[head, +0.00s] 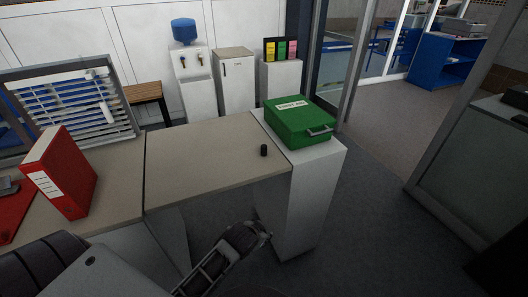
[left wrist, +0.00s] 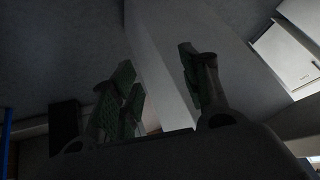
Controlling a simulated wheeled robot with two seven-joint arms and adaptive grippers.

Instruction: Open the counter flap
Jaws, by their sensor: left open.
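The counter flap (head: 205,160) is a beige panel lying flat and closed between the counter on the left and a white pedestal (head: 305,190) on the right. A small black knob (head: 263,150) stands on the flap near its right end. My left gripper (head: 258,236) is in front of the flap's front edge and appears lower than its top, beside the pedestal, apart from the knob. In the left wrist view its two green-padded fingers (left wrist: 158,80) are spread with nothing between them. My right gripper is not in view.
A green first aid box (head: 300,122) sits on the pedestal. A red binder (head: 62,172) stands on the left counter (head: 115,185). A water cooler (head: 190,65) and cabinets stand behind. The floor right of the pedestal is clear.

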